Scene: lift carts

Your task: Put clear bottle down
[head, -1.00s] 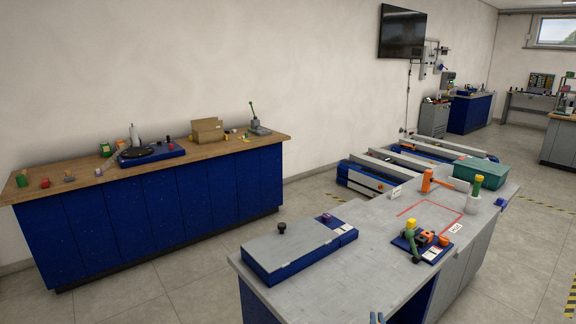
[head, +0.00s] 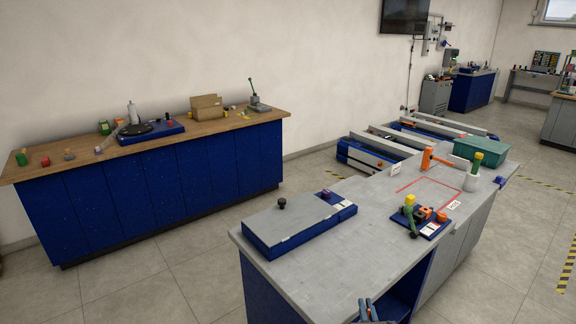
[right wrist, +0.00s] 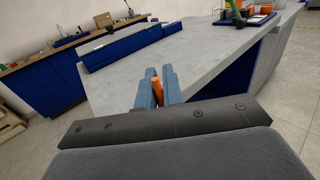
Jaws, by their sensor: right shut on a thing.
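My right gripper (head: 368,309) shows at the bottom edge of the head view, in front of the grey-topped workbench (head: 300,272). In the right wrist view its blue fingers (right wrist: 156,87) are shut on a small orange piece (right wrist: 157,92). The rest of the held thing is hidden, so I cannot tell whether it is the clear bottle. A pale bottle (head: 132,113) stands at the blue device on the far wooden bench. My left gripper is not in view.
A flat blue-and-grey case (head: 290,226) lies on the workbench's left part. A blue fixture (head: 432,228) with green and orange parts stands farther right. A teal bin (head: 480,151) is at the back. Bare grey top lies between the case and the front edge.

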